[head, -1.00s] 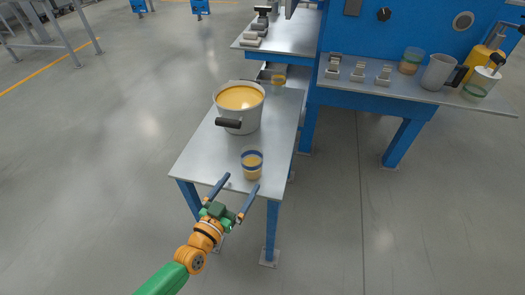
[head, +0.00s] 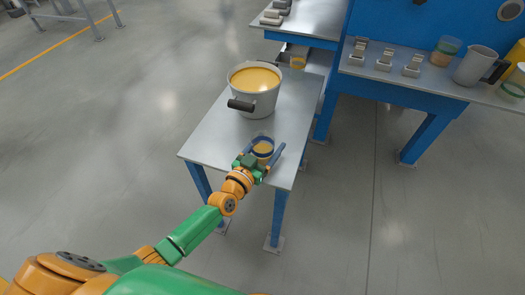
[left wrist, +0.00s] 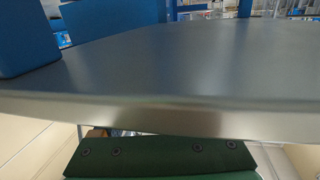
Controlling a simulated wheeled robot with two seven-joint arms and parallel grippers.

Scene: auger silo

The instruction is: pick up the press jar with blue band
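The press jar with blue band (head: 263,146), a small clear jar with amber contents, stands upright near the front edge of the small steel table (head: 215,135). My left gripper (head: 262,154) is open at that edge, with one blue finger on each side of the jar in the head view. Whether the fingers touch it cannot be told. The gripper body hides the jar's lower part. The left wrist view shows the table top (left wrist: 190,70) and a large blue shape at upper left, but no clear view of the jar. My right gripper is not in view.
A grey pot (head: 254,92) of amber liquid with a dark handle stands behind the jar. The blue workbench at right holds small metal blocks (head: 384,60), another jar (head: 445,50) and a grey jug (head: 474,65). The table's left side is clear.

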